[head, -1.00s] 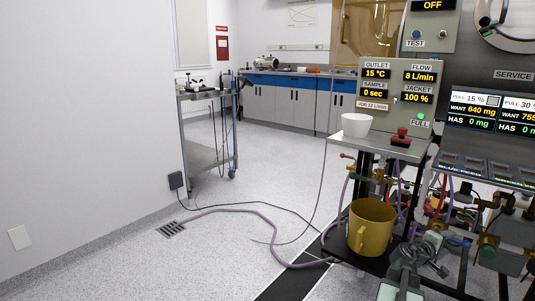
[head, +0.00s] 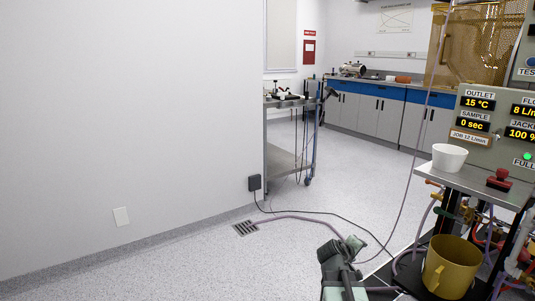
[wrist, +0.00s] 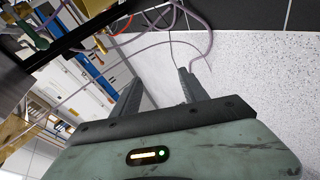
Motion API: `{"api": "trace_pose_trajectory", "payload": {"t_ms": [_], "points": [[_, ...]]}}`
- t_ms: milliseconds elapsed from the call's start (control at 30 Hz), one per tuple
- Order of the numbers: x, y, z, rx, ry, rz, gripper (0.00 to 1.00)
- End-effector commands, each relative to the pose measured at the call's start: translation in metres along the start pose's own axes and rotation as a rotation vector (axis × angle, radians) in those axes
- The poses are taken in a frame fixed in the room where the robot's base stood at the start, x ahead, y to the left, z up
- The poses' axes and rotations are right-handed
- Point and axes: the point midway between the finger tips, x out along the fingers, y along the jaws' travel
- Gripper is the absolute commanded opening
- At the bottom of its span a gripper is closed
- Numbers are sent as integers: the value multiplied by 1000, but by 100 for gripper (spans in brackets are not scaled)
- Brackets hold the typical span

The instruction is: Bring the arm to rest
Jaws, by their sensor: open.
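My arm (head: 342,275) rises from the bottom of the head view, left of the yellow mug and in front of the rig's lower shelf. In the wrist view my gripper (wrist: 158,82) has its two dark fingers spread apart with nothing between them. Past the fingers are pale floor, a dark strip and loose hoses.
A yellow mug (head: 451,266) stands on the rig's low dark shelf. A white bowl (head: 449,157) and a red button (head: 500,177) are on the steel shelf above. A purple hose (head: 300,218) and black cable cross the floor. Open floor lies left, before the wall (head: 120,130).

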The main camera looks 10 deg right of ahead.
Motion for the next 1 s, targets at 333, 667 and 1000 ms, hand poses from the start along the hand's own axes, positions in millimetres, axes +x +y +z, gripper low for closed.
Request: {"api": "trace_pose_trajectory", "payload": {"t_ms": [333,667,1000], "points": [[-150,-191,-60,167,-121,-571,52],[-248,-228,-21,289,-462,-916,52],[-307,-134,-51,287,-457,-913,52]]}}
